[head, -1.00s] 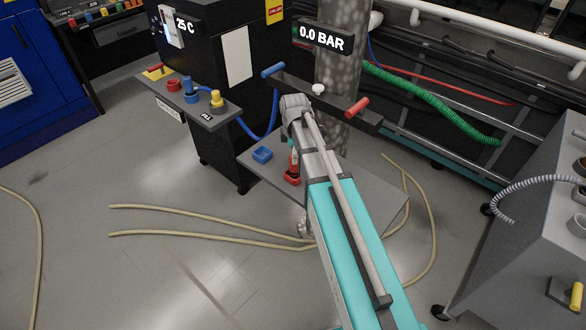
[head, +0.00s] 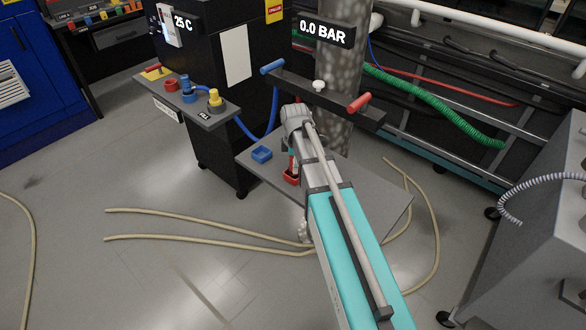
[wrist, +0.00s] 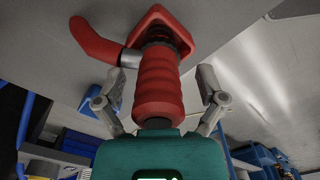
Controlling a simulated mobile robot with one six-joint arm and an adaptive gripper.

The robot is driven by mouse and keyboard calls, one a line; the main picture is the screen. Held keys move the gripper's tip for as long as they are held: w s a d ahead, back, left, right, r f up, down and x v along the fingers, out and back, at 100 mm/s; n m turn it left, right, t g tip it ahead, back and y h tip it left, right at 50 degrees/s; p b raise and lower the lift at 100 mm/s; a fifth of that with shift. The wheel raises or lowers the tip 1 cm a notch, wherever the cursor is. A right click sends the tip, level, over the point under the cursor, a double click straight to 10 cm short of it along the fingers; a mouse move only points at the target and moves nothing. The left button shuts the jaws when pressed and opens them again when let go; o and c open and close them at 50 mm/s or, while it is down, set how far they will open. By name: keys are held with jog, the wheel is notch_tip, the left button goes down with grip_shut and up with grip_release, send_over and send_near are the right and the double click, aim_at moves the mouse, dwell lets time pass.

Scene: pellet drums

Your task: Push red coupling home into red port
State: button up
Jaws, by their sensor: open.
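The red coupling (wrist: 158,85) has a ribbed grip and stands between the two spread fingers of my gripper (wrist: 161,74). The fingers are open on either side, with gaps to the coupling. Its far end is at the red square port (wrist: 168,18); the dark ring there shows, but how deep it sits I cannot tell. A red curved piece (wrist: 95,40) with a metal collar branches off to the left. In the head view the red port (head: 291,179) is on the grey shelf, partly behind my arm, which hides most of the coupling and my fingers.
A blue square port (head: 262,154) sits left of the red one on the grey shelf (head: 255,172). A dark bar with blue and red handles (head: 358,103) crosses above, under a 0.0 BAR display (head: 326,32). Beige hoses (head: 190,214) lie on the floor.

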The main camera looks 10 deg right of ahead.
dwell(0.4)
grip_shut()
